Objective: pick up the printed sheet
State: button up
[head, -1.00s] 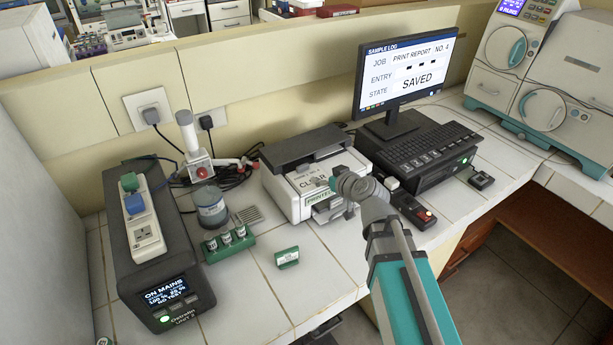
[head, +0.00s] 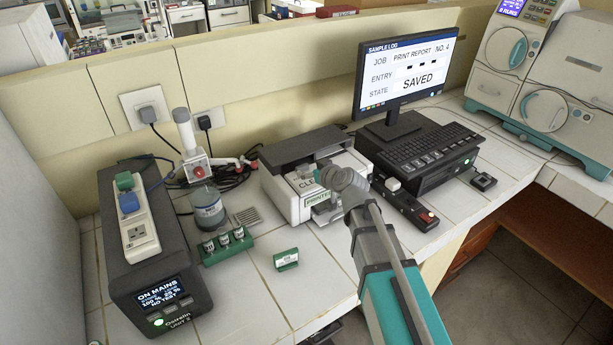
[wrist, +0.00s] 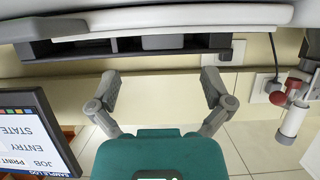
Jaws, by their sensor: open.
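The white and grey printer (head: 275,195) stands on the tiled bench, with a green label on its front. I cannot make out the printed sheet for certain; the arm covers part of the printer's front. My gripper (wrist: 160,85) is open in the wrist view, its two grey fingers apart with nothing between them. In the head view my arm's end is at the printer's front right, hiding part of it. The wrist view is upside down; a pale slab and a dark slotted part, seemingly the printer's, lie beyond the fingertips.
A monitor (head: 408,70) reads PRINT REPORT and SAVED, with a keyboard (head: 430,148) below it. A green vial rack (head: 228,247), a jar (head: 207,210), a small green block (head: 286,260) and a power unit (head: 150,265) stand left.

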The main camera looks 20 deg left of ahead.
aim_at(304, 167)
jog(key=shift+b+x, duration=1.1)
jog(key=shift+x, duration=1.55)
jog(key=shift+s+f, duration=0.1)
jog(key=shift+s, duration=0.05)
jog(key=c, duration=1)
